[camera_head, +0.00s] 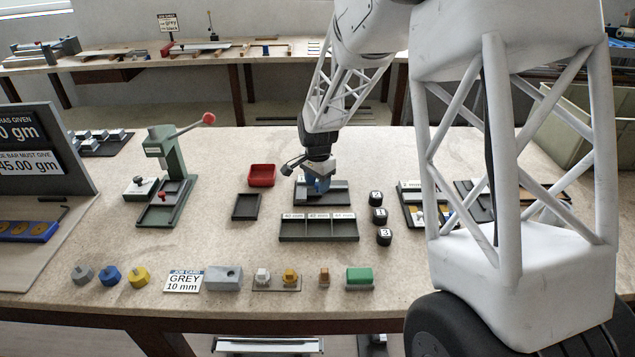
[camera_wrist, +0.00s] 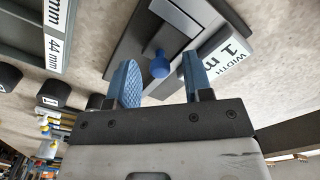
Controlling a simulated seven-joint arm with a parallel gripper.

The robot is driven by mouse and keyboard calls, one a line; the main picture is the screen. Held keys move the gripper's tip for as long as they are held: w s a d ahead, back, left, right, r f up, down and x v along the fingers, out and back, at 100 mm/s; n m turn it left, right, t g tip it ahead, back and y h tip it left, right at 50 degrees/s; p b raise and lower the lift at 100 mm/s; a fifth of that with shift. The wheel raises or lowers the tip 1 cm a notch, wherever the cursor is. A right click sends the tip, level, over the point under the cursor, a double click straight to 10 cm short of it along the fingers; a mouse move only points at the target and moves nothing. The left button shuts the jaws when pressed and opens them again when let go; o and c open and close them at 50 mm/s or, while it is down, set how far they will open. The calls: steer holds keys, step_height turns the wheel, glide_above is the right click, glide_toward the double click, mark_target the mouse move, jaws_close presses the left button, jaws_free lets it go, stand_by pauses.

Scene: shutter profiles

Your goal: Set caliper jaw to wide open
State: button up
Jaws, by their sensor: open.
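The caliper (camera_head: 337,196) is a dark base with a grey rail near the middle of the bench, partly hidden by my gripper (camera_head: 320,184). In the wrist view the caliper's dark base (camera_wrist: 128,42) lies ahead of the fingers. A round blue knob (camera_wrist: 159,66) stands on it, and a label (camera_wrist: 232,50) reading "WIDTH 1 m…", cut off by a finger, is at the right. My gripper (camera_wrist: 158,72) is open, with one blue finger on each side of the knob. A gap shows on both sides, so neither finger appears to touch it.
A tray labelled in mm (camera_head: 318,229) lies just in front of the caliper, with several black numbered blocks (camera_head: 379,215) to its right. A red bin (camera_head: 262,176) and a dark tray (camera_head: 246,207) are at left. A job card (camera_head: 183,281) reads "GREY 10 mm".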

jaws_close()
steer(key=shift+d, duration=0.1)
steer(key=shift+d, duration=3.85)
jaws_free()
